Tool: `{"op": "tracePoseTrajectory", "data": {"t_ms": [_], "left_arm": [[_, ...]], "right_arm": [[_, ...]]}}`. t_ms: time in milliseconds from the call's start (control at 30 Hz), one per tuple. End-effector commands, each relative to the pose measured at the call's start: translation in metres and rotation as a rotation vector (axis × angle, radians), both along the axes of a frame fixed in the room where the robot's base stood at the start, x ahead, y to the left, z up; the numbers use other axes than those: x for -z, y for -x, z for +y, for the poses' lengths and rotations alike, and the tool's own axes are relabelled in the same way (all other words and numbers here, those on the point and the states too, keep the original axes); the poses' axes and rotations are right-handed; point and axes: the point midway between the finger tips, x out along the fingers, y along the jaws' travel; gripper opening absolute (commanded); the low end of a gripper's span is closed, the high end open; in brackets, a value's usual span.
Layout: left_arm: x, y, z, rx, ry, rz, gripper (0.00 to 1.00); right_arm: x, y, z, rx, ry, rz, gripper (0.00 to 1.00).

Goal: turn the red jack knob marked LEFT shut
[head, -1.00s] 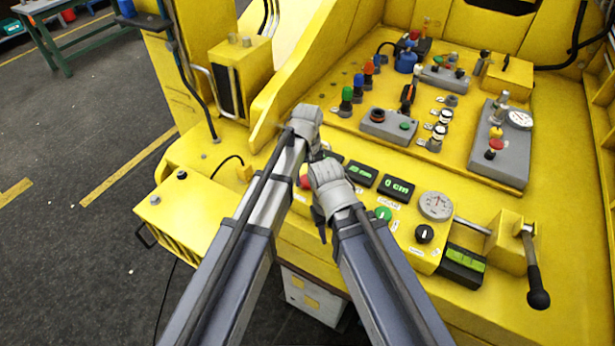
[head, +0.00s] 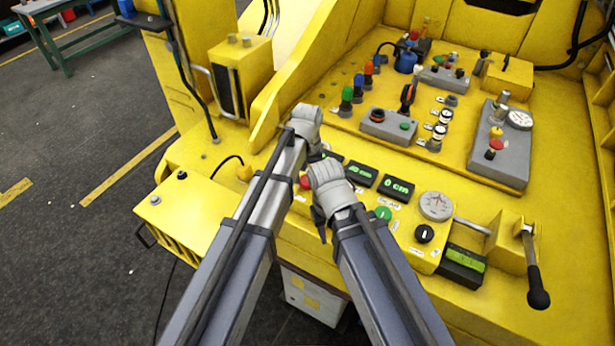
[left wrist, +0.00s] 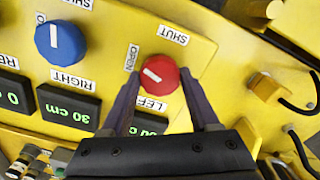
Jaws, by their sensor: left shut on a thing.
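The red knob (left wrist: 160,74) sits on the yellow panel in the left wrist view, above the LEFT label (left wrist: 149,103). Its white pointer faces up-left in that picture, near the OPEN label (left wrist: 131,57). The SHUT label (left wrist: 173,35) is above it. My left gripper (left wrist: 158,82) has one dark finger on each side of the knob and is shut on it. In the head view a bit of the red knob (head: 305,182) shows between my arms; the left fingertips are hidden there. My right gripper (head: 321,222) hangs over the panel; its jaws are unclear.
A blue knob (left wrist: 61,41) marked RIGHT is beside the red one. A green knob (head: 383,213), black knob (head: 424,233) and round gauge (head: 436,206) lie to the right. Displays (head: 396,187) line the panel. A black-handled lever (head: 534,265) stands far right.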

Motion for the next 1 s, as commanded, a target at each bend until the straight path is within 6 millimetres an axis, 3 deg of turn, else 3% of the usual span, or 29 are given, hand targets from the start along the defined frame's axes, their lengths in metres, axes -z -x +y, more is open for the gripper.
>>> {"op": "tracePoseTrajectory", "data": {"t_ms": [1000], "left_arm": [[0.0001, 0.0002, 0.0, 0.948, 0.0, 0.001, 0.06]], "right_arm": [[0.0001, 0.0, 0.0, 0.0, 0.0, 0.0, 0.4]]}}
